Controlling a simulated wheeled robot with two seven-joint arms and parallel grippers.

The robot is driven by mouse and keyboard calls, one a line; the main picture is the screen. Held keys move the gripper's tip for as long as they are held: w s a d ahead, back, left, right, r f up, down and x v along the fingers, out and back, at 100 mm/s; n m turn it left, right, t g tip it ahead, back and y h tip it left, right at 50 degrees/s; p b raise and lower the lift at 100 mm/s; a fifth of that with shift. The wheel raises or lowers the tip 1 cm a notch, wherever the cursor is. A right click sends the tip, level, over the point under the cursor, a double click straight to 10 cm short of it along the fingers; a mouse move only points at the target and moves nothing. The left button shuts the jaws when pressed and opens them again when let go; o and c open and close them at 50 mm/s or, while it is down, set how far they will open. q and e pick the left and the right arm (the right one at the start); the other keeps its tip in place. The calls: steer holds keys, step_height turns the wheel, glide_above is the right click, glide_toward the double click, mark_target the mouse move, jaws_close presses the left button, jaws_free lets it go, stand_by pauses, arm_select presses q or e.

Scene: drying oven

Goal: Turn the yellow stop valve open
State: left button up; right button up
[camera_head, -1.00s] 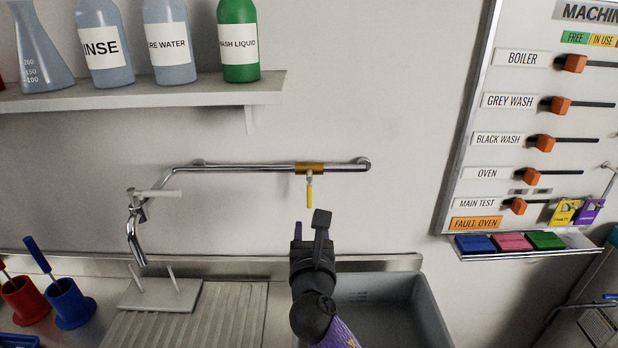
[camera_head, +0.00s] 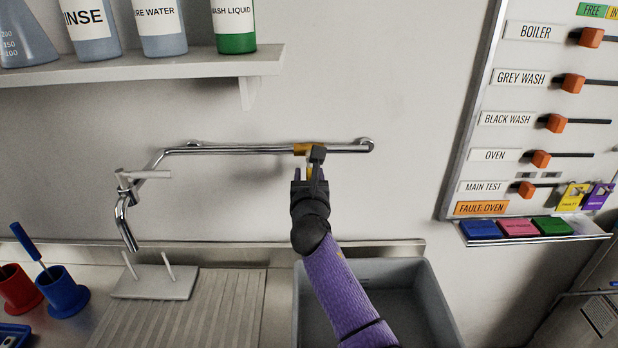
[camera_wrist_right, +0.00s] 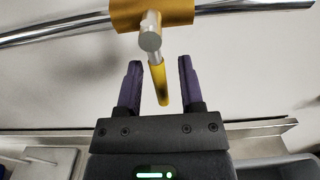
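The yellow stop valve is on the chrome wall pipe (camera_head: 235,149). Its brass body (camera_head: 302,148) shows behind my right gripper (camera_head: 309,172) in the head view. In the right wrist view, the valve's yellow lever (camera_wrist_right: 160,84) hangs down from the brass body (camera_wrist_right: 152,14), slightly tilted. My right gripper (camera_wrist_right: 158,78) is open there, with one purple finger on each side of the lever. I see a gap between the lever and both fingers. In the head view most of the lever is hidden by the gripper. My left gripper is not in view.
A shelf (camera_head: 150,68) with bottles is above the pipe. A grey sink basin (camera_head: 425,300) is below my right arm, and a chrome tap (camera_head: 126,205) is at left. A status board (camera_head: 455,150) with orange sliders hangs at right. The wall between pipe and board is bare.

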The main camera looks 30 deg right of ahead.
jaws_close()
stand_by(0.5)
stand_by(0.8)
